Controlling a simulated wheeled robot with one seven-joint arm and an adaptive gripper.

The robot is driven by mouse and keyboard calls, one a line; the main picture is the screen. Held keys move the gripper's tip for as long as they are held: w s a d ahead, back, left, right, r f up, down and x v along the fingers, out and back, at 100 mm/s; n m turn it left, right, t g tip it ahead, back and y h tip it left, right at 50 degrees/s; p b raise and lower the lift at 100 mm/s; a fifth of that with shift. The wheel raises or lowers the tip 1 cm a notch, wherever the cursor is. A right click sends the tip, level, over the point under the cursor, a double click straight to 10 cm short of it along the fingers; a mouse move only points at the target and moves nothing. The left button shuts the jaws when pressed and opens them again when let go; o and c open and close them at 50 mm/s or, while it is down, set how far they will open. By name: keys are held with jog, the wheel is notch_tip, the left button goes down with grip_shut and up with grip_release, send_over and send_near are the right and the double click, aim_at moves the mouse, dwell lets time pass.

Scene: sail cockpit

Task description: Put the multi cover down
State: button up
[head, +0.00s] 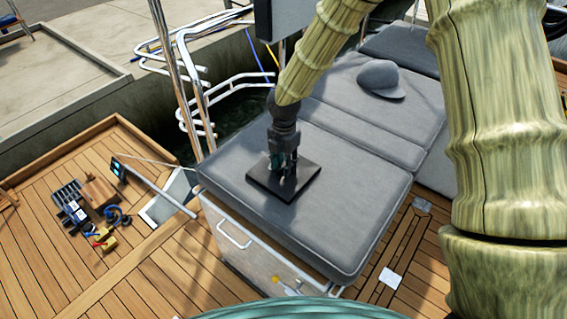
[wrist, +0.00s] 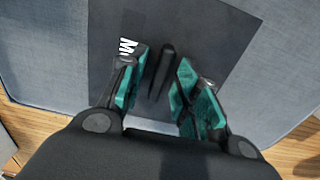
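The multi cover (head: 305,177) is a flat, dark square plate lying on the grey cushion (head: 345,220), near its left side. In the wrist view, the cover (wrist: 215,35) shows part of a white label starting with "M" and a thin dark upright handle. My gripper (head: 284,168) is directly above the cover, pointing down. In the wrist view, my gripper (wrist: 163,62) has its teal-padded fingers apart, one on each side of the handle, with visible gaps. The fingers hide part of the cover.
A grey cap (head: 381,79) lies on the cushions farther back. A white cabinet front with a handle (head: 234,236) is below the cushion. Several small items, including a wooden block (head: 99,192), lie on the deck at left. Metal rails (head: 180,80) stand behind.

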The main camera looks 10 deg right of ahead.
aim_at(284, 165)
notch_tip(284, 165, up, 12)
dwell(0.6)
